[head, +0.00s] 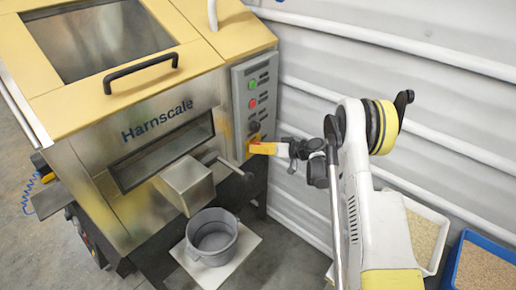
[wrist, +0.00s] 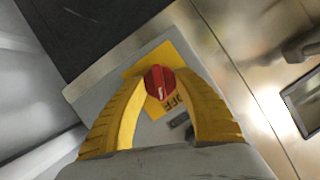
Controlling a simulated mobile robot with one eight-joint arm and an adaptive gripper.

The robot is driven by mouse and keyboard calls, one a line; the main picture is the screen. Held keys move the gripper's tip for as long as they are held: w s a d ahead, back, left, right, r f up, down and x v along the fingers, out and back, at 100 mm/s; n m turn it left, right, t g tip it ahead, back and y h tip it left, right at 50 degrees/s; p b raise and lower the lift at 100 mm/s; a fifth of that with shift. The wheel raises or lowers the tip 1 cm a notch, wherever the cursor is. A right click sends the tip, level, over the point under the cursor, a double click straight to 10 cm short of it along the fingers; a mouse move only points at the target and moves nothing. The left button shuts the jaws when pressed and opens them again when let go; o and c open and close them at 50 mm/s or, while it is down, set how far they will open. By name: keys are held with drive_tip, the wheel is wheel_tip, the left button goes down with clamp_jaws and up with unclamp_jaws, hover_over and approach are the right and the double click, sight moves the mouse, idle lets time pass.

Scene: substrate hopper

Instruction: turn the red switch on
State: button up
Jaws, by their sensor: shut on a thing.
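The red switch (wrist: 159,82) is a round knob on a yellow plate (wrist: 185,62) with the letters OFF, at the lower end of the grey control panel (head: 256,90). In the wrist view my gripper (wrist: 159,88) has its two yellow fingers shut on the knob, one on each side. A pale mark shows on the knob's face. In the head view my gripper (head: 262,148) reaches to the panel's lower part from the right, and the knob is hidden there.
A white bin (head: 425,235) and a blue bin (head: 485,262) stand at lower right along the ribbed wall.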

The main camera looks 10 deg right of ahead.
drive_tip(key=m+y, duration=0.1)
drive_tip(key=m, duration=0.1)
drive_tip(key=m+y, duration=0.1)
drive_tip(key=m, duration=0.1)
drive_tip(key=shift+w+d+f+m+g+y, duration=0.1)
drive_tip(key=shift+f+m+g+y, duration=0.05)
drive_tip(key=shift+m+g+y, duration=0.2)
drive_tip(key=m+y, duration=0.1)
drive_tip(key=m, duration=0.1)
drive_tip(key=m+y, duration=0.1)
drive_tip(key=m, duration=0.2)
drive_tip(key=shift+f+y, duration=0.1)
drive_tip(key=shift+y, duration=0.15)
drive_tip(key=shift+m, duration=0.25)
drive_tip(key=o, duration=1.2)
drive_tip(key=shift+d, duration=0.1)
drive_tip(key=v, duration=1.1)
drive_tip(key=shift+s+d+f, duration=0.15)
drive_tip(key=shift+s+d, duration=0.15)
drive_tip(key=shift+s, duration=0.05)
